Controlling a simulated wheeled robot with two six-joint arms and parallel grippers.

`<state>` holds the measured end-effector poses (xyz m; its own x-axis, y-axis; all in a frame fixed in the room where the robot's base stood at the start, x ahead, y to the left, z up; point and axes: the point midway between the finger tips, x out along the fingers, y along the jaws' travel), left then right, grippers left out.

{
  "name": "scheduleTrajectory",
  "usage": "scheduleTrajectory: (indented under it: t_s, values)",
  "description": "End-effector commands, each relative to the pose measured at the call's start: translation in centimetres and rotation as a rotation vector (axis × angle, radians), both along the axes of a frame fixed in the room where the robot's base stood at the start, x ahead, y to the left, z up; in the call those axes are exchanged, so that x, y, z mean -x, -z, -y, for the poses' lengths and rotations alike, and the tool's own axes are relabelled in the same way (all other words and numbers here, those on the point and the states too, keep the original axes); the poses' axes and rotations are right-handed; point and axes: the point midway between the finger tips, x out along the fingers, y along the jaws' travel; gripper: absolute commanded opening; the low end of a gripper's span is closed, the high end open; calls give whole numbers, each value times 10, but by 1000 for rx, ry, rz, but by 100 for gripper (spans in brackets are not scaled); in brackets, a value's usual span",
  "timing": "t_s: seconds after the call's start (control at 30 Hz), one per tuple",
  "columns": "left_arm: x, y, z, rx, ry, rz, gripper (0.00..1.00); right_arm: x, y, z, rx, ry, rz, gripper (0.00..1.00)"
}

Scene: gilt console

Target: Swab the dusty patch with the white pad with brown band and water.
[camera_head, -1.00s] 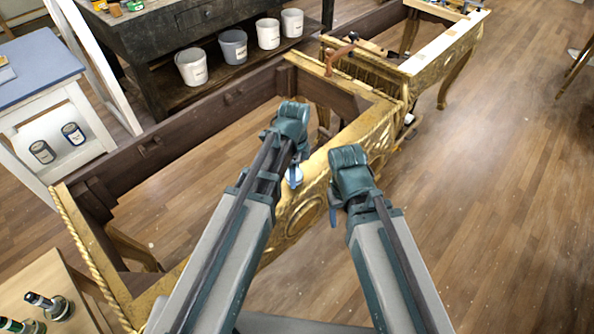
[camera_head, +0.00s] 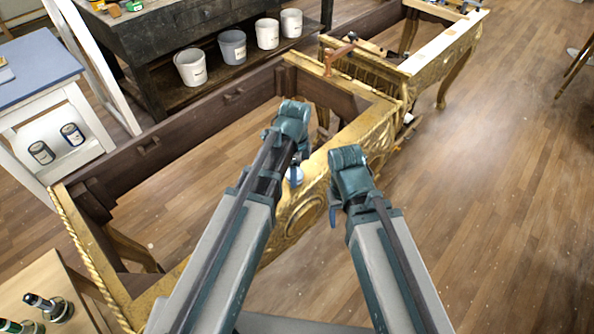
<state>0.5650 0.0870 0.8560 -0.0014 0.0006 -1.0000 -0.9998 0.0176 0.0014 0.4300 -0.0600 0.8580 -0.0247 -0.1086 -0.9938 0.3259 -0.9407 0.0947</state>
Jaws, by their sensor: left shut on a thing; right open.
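My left gripper (camera_head: 294,182) hangs below its wrist at the front rail of the gilt console frame (camera_head: 302,214). It is shut on a small white thing (camera_head: 297,172), mostly hidden by my arm. No brown band shows, so I cannot tell if this is the pad. My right gripper (camera_head: 333,217) is open to the right of the rail. Only a blue finger of it shows under the wrist, and nothing is seen in it. I cannot make out a dusty patch or water.
White and grey buckets (camera_head: 232,47) stand on the lower shelf of a dark bench (camera_head: 180,25). A blue-topped table (camera_head: 35,65) with two cans is at left. Bottles (camera_head: 48,306) stand on a wooden table at lower left. A hammer-like tool (camera_head: 338,52) lies on the frame.

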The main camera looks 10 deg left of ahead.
Motion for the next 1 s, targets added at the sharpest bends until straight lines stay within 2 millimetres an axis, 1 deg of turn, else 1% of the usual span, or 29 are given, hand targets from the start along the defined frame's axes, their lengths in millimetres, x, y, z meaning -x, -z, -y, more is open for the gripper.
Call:
scheduleTrajectory:
  t_s: [0.07,0.33,0.63,0.87,1.0]
  values:
    - [4,-1,-3,0,-1,0,20,0,-1,0,0,0,0,62]
    - [4,2,-3,0,0,1,20,0,2,0,0,0,0,62]
    - [-7,0,5,1,2,1,20,0,-1,0,0,0,0,62]
    - [-6,0,5,0,1,1,20,0,0,0,0,0,0,62]
    - [-6,-4,5,0,1,1,20,0,-5,0,0,0,0,62]
